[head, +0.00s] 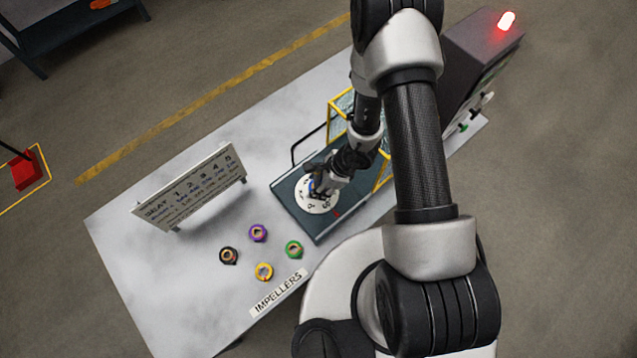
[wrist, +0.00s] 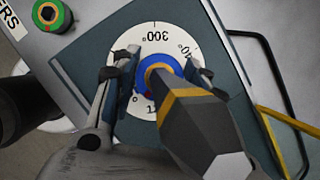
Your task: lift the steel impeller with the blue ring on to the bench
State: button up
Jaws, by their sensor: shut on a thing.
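The impeller with the blue ring (wrist: 144,68) sits at the middle of a white numbered dial (wrist: 130,41) on a dark plate (head: 330,222). In the wrist view, my gripper (wrist: 164,74) has its fingers on either side of the ring, shut on it. A dark grey faceted post with a yellow band (wrist: 205,125) rises from the middle toward the camera and hides part of the ring and dial. In the head view, my gripper (head: 318,184) is over the dial and a bit of blue shows there. I cannot tell whether the impeller is off its seat.
Purple (head: 258,233), dark (head: 228,256), yellow (head: 264,271) and green (head: 293,249) ringed impellers lie on the grey bench (head: 150,270), by the IMPELLERS label. A sign board (head: 190,186) stands behind them. A yellow frame (head: 337,107) and a dark rail (head: 308,142) edge the plate. The bench's left end is clear.

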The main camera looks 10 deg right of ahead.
jog(key=shift+r, duration=0.65)
dwell(0.3)
jog(key=shift+r+p, duration=5.9)
jog(key=shift+r, duration=2.8)
